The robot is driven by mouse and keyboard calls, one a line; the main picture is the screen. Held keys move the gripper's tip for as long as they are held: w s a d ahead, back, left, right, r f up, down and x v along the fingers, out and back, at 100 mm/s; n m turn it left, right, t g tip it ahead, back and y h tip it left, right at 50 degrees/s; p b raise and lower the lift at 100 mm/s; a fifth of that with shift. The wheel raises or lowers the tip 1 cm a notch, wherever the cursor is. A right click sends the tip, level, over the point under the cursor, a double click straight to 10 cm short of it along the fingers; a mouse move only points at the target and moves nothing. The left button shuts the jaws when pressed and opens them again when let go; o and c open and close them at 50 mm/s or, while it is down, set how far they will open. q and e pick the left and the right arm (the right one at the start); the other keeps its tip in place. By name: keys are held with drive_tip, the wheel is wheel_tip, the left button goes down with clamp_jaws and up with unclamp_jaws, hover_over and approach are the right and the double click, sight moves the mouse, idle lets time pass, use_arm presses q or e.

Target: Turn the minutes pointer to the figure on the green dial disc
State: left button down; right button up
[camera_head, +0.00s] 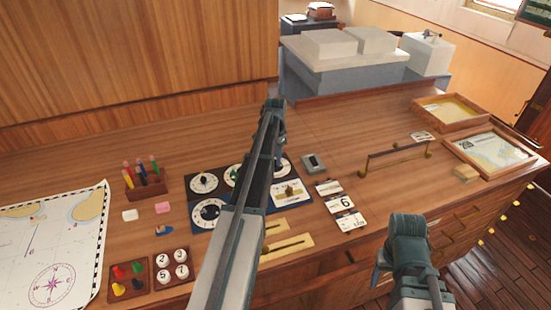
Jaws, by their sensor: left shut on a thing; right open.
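A dark blue panel (196,226) with several round dials lies on the wooden desk. A white-faced dial (204,183) with a dark knob is at its upper left, and a black-centred dial (208,213) is below it. A dial with a greenish part (232,174) shows partly beside my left arm; its figure cannot be read. My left arm crosses the panel and hides its middle. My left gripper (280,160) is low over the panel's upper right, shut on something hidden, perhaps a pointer. My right gripper (381,272) is open at the desk's front edge, partly hidden by its own arm.
Number cards (344,203) lie right of the panel, one showing 6, near a small grey box (314,163). Brass slotted plates (287,245) are in front. A pen holder (146,182), peg trays (128,286) and a chart (50,245) are left. A raised rail (398,151) stands right.

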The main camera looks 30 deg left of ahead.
idle(0.3)
use_arm(q)
drive_tip(key=c, duration=0.7)
unclamp_jaws()
drive_tip(key=shift+o, duration=0.2)
wheel_tip(320, 180, up, 14)
drive_tip(key=p, duration=1.3)
drive_tip(key=shift+p, duration=0.4)
drive_tip(key=shift+d+f, duration=0.1)
drive_tip(key=shift+f, duration=0.05)
